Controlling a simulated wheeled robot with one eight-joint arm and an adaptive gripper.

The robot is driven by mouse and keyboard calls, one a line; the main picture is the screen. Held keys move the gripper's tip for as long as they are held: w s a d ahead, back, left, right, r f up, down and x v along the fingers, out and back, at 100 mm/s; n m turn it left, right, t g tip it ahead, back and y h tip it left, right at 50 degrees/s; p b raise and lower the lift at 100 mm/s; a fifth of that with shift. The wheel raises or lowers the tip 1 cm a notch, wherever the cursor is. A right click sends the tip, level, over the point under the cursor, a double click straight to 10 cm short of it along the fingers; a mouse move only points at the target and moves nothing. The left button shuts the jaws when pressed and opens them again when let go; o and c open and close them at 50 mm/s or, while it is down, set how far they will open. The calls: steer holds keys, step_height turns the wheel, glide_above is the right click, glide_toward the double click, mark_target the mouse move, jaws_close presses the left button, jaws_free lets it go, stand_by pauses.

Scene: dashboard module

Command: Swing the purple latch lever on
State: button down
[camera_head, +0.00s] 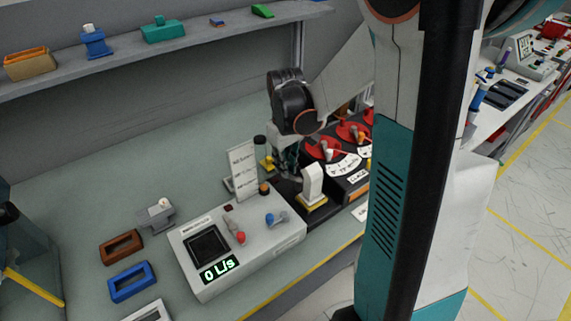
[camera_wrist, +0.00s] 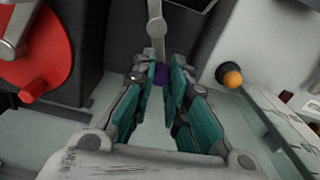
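The purple latch lever shows in the wrist view as a purple knob (camera_wrist: 161,73) at the end of a grey metal arm (camera_wrist: 156,27). The knob lies between the tips of my gripper (camera_wrist: 164,72), partly hidden by the teal finger pads. The pads stand apart, with a gap around the knob; I cannot tell whether either touches it. In the head view my gripper (camera_head: 287,160) points down behind the white console, beside the dark module; the purple knob cannot be made out there.
A red round dial (camera_wrist: 35,50) is close on the left in the wrist view. A black post with an orange ball (camera_wrist: 231,77) is on the right. In the head view a console reading 0 L/s (camera_head: 270,245) and a white sign (camera_head: 243,168) stand near my gripper.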

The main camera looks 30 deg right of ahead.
steer(key=m, duration=0.1)
steer(key=d+m, duration=0.1)
steer(key=m, duration=0.2)
steer(key=shift+w+d+m, duration=0.2)
steer(key=shift+d+m, duration=0.1)
steer(key=shift+d, duration=0.05)
steer(key=c, duration=1.5)
jaws_free()
steer(key=shift+c, duration=0.2)
step_height(320, 180, up, 12)
